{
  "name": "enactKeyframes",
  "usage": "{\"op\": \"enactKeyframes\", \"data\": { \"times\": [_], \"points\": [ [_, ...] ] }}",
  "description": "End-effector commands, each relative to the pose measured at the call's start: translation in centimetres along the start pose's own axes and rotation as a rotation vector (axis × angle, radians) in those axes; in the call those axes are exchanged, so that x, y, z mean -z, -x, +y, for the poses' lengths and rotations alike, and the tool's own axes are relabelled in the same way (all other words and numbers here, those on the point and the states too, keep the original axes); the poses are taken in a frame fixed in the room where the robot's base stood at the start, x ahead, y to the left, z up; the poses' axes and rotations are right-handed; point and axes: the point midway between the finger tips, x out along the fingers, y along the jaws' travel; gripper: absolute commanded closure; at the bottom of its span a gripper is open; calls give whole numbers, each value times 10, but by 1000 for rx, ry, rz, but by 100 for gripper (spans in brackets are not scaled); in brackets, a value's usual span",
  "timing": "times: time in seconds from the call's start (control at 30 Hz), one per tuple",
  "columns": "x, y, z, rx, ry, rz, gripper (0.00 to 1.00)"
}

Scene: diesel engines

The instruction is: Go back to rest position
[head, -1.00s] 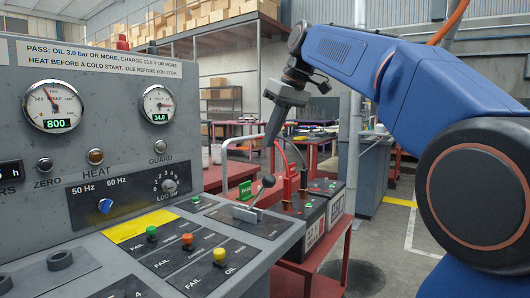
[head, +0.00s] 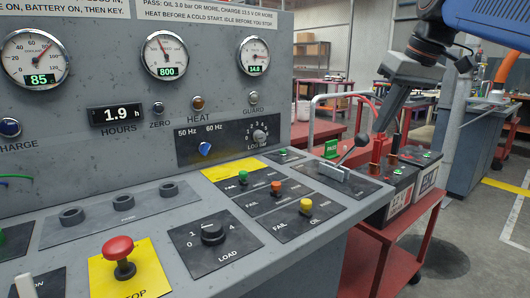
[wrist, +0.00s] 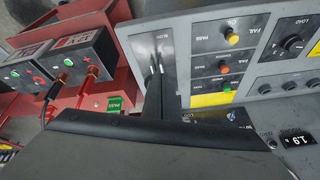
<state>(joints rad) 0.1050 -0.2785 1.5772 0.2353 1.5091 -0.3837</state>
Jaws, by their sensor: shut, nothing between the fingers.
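My gripper (head: 381,128) is at the upper right of the head view, pointing down with its narrow fingers together and nothing between them. In that picture its tips appear close to the knob of the black-knobbed lever (head: 352,150) on the test console; whether they touch cannot be told. My blue arm comes in from the upper right corner. In the wrist view the dark gripper (wrist: 158,70) points up the picture over the lever plate, and its body hides the lower part of the view.
The grey console (head: 150,235) fills the left and front, with gauges, a red stop button (head: 118,248) and several coloured buttons. Batteries (head: 405,190) stand on a red cart (head: 400,245) right of it. A grey cabinet (head: 470,150) stands behind. Open floor lies at the lower right.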

Motion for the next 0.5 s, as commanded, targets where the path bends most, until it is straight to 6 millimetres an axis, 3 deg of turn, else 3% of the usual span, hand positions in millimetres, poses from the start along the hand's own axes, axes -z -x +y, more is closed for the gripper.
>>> {"op": "enactKeyframes", "data": {
  "times": [0.03, 0.27, 0.5],
  "points": [
    [-20, -12, -4, -12, -21, -2, 100],
    [-107, -76, -13, -79, -117, -2, 100],
    [-208, -153, -20, -144, -196, 9, 100]
  ]
}}
